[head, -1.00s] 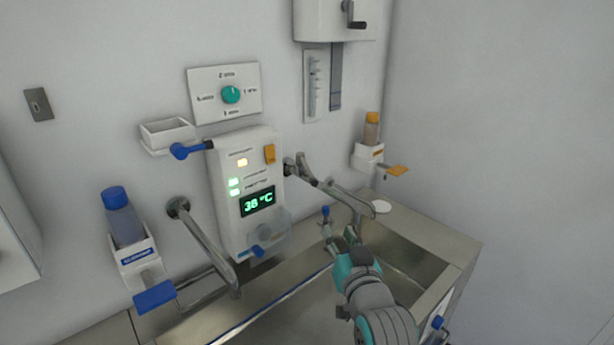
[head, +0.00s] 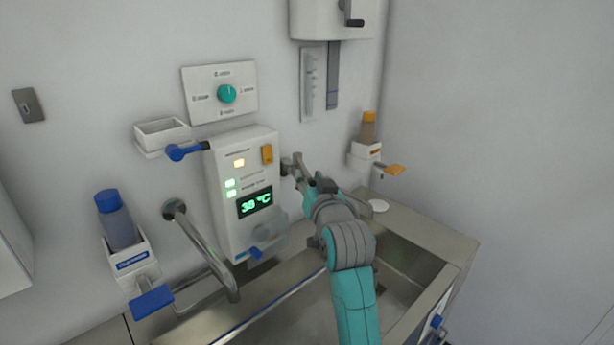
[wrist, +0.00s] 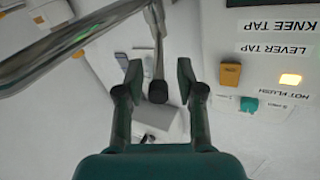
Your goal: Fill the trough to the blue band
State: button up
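The steel trough (head: 440,286) is at the bottom of the head view, partly hidden by my arm. A blue line (head: 256,312), apparently the band, runs along its inner back wall. I cannot make out a water level. My gripper (head: 302,172) is up at the wall tap right of the control panel. In the wrist view my gripper (wrist: 158,80) is open. A metal lever (wrist: 157,55) with a dark knob shows between its fingers, with gaps on both sides. I cannot tell its depth. The tap's spout pipe (wrist: 75,38) crosses the upper left.
The control panel (head: 238,160) reads 38 °C; its lamps are lit. Its labels, including LEVER TAP and KNEE TAP, appear upside down in the wrist view. Another pipe (head: 200,245) stands left. Bottle dispensers with blue (head: 118,225) and orange (head: 368,130) caps flank the panel.

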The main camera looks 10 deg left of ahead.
jog(key=shift+x, duration=1)
grip_shut()
jog(key=shift+w+d+n+g+y, duration=0.4)
jog(key=shift+d+n+g+y, duration=0.25)
jog(key=shift+y, duration=0.25)
jog(key=shift+w+d+n+g+y, duration=0.45)
jog(key=shift+n+g+y, duration=0.15)
jog(key=shift+n+y, duration=0.25)
jog(key=shift+w+d+n+g+y, duration=0.35)
jog(key=shift+d+n+g+y, duration=0.25)
jog(key=shift+y, duration=0.35)
jog(key=shift+g, duration=0.25)
